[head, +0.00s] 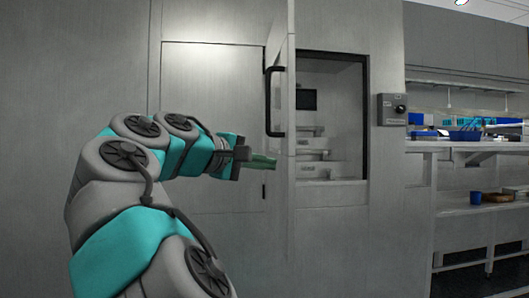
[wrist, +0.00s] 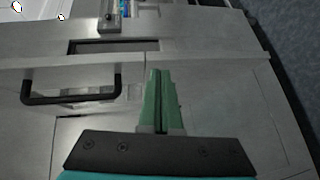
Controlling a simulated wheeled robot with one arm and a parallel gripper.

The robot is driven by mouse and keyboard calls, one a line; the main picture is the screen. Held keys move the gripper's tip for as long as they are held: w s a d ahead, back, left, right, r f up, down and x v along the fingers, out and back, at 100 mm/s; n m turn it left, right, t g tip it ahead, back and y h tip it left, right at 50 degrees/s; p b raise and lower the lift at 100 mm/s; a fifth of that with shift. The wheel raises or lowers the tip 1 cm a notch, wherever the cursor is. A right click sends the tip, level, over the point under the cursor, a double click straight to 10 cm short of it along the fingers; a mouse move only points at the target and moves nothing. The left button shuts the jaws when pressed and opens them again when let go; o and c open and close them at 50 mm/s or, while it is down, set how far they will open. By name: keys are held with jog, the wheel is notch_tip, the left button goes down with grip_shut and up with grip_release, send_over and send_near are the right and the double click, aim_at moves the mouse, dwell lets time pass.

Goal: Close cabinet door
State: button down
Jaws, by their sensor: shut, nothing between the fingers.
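The cabinet door (head: 280,215) stands open in the head view, seen nearly edge-on, beside the cabinet's window-like opening (head: 345,125). Its black bar handle (head: 272,101) is on the left-facing side. The handle also shows at the left in the wrist view (wrist: 70,98). My gripper (head: 268,162) is at the door's left face, below the handle. Its green fingers are together and empty, and they point away from me in the wrist view (wrist: 160,85). I cannot tell whether the fingertips touch the door.
A dark control box with a knob (head: 391,109) is on the wall right of the opening. Further right, shelves (head: 480,145) hold blue trays, a blue cup (head: 475,198) and other small items. A flat grey panel (head: 215,80) is left of the door.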

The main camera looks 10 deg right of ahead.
jog(key=a+r+n+t, duration=0.2)
jog(key=a+r, duration=0.1)
jog(key=a, duration=0.5)
jog(key=b, duration=0.1)
send_near(284, 147)
jog(key=w+d, duration=0.2)
jog(key=w, duration=0.2)
jog(key=shift+s+d+f+h, duration=0.1)
jog(key=shift+d+f+h, duration=0.05)
jog(key=shift+d, duration=0.45)
jog(key=shift+d+f+h, duration=0.15)
jog(key=shift+d, duration=0.4)
jog(key=shift+s+d, duration=0.1)
jog(key=shift+d, duration=0.1)
